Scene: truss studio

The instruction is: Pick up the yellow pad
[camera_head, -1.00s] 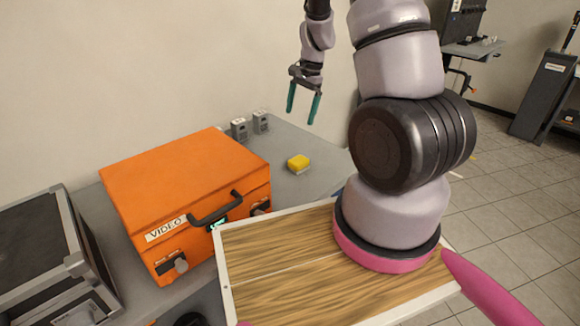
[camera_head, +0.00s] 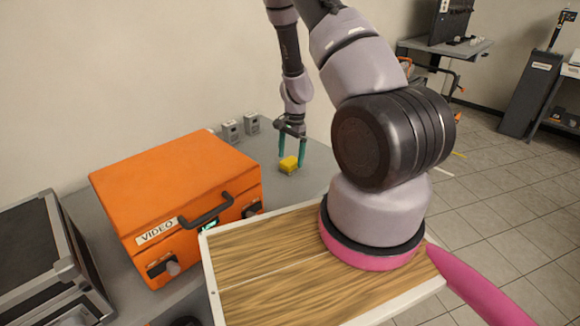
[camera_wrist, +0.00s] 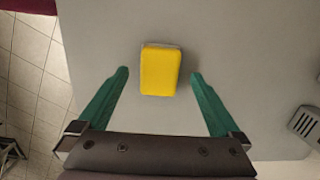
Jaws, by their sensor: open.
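The yellow pad (camera_head: 289,165) is a small block with a pale underside, lying on the grey table (camera_head: 318,168) to the right of the orange case. In the wrist view the pad (camera_wrist: 160,70) lies ahead of the fingers, near the middle line, with its near end about level with the fingertips. My gripper (camera_head: 291,164) is open, with its green fingers pointing down at the pad, one on each side in the head view. In the wrist view the fingers of my gripper (camera_wrist: 160,74) stand clear of the pad, and nothing is held.
A large orange case (camera_head: 170,195) marked VIDEO stands left of the pad. Two small grey boxes (camera_head: 241,127) stand behind it by the wall. A dark metal-edged case (camera_head: 40,250) is at far left. Bare tabletop surrounds the pad.

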